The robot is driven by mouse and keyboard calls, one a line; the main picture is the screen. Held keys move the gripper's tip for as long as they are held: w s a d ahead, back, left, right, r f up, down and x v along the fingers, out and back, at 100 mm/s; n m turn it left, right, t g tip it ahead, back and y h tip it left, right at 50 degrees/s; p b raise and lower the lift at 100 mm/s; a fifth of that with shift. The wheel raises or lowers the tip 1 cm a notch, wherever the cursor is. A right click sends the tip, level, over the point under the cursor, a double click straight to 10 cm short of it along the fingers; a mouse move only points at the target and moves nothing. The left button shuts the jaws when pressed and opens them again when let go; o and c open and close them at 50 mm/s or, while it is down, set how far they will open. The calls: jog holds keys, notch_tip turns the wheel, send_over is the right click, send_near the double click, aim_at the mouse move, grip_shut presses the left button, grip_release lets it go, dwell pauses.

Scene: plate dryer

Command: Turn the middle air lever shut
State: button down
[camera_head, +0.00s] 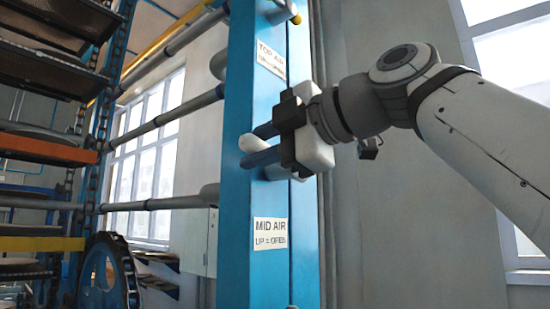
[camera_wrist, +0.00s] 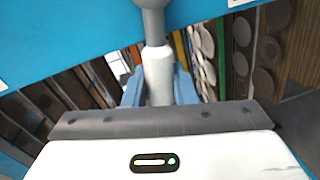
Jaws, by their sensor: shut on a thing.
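The blue post (camera_head: 237,215) stands in the middle of the head view. It bears a "MID AIR" sign (camera_head: 270,233) whose second line appears to read "UP = OPEN". My gripper (camera_head: 252,145) is at the post above this sign, with its blue fingers pointing left. It is shut on the air lever (camera_head: 248,143), whose pale grip shows at the fingertips. In the wrist view the lever (camera_wrist: 157,73) has a white grip between the two fingers and a grey stem running up over the blue post. The lever's pivot and its exact angle are mostly hidden in the head view.
A "TOP AIR" sign (camera_head: 271,60) is higher on the post, with a yellow-tipped piece (camera_head: 297,19) above it. Grey pipes (camera_head: 170,117) run left to a rack of trays (camera_head: 45,150). A toothed wheel (camera_head: 105,280) is at lower left.

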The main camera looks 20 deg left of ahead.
jog(key=shift+f+n+t+b, duration=0.3)
jog(key=shift+f+n+b, duration=0.55)
jog(key=shift+f+n, duration=0.05)
jog(key=c, duration=1.2)
grip_release()
jog(key=shift+a, duration=0.15)
jog(key=shift+c, duration=0.2)
jog(key=v, duration=0.8)
jog(key=shift+b, duration=0.35)
jog(key=shift+a, duration=0.1)
